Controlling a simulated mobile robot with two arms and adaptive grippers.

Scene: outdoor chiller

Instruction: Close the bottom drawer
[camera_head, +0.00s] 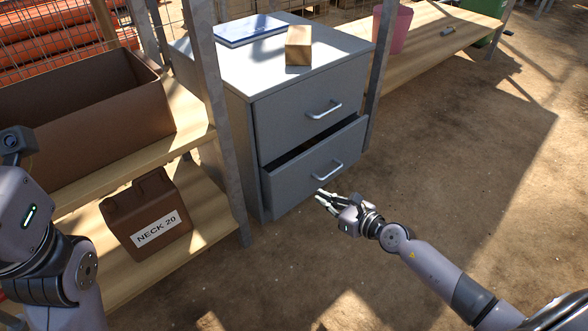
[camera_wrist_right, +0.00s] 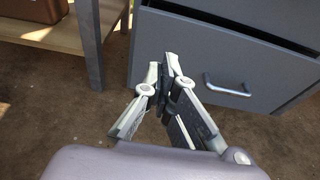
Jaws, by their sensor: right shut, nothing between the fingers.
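The grey two-drawer cabinet (camera_head: 232,83) stands between metal posts in the head view. Its bottom drawer (camera_head: 290,186) is partly open, with a dark gap along its top edge and a silver handle (camera_head: 330,171). In the right wrist view the bottom drawer front (camera_wrist_right: 190,57) and its handle (camera_wrist_right: 226,86) show to the right of the fingers. My right gripper (camera_head: 321,193) is shut and empty, low in front of the drawer near the lower part of its front. I cannot tell whether it touches. My left arm shows at the left edge; its gripper is not in view.
A wooden box (camera_head: 298,47) and a blue-white flat item (camera_head: 250,30) lie on the cabinet. A brown bin (camera_head: 90,120) and a brown container labelled NECK 20 (camera_head: 130,205) sit on shelves at left. A pink bucket (camera_head: 397,30) stands at back. The dirt floor at right is clear.

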